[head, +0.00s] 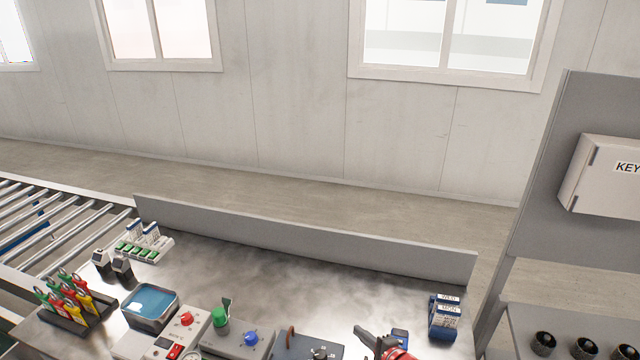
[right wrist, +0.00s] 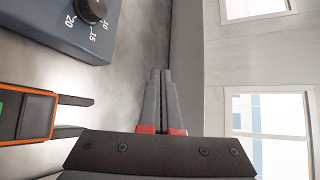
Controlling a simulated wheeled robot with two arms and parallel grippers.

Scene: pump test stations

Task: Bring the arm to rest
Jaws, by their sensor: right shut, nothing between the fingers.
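My right gripper (head: 364,336) shows at the bottom of the head view, over the front part of the metal bench (head: 285,275). In the right wrist view its two grey fingers with red bases (right wrist: 160,76) lie together, shut with nothing between them. The bench top and a pale wall show beyond the fingers, and nothing touches the tips there. My left gripper is in neither view.
A dial box (head: 308,346) stands left of the gripper; the wrist view shows a box with a black knob (right wrist: 90,10) and an orange device (right wrist: 38,115). A blue-and-white labelled stack (head: 444,318) stands right. Button boxes (head: 240,335) and a basin (head: 151,303) stand left. The bench's back is clear.

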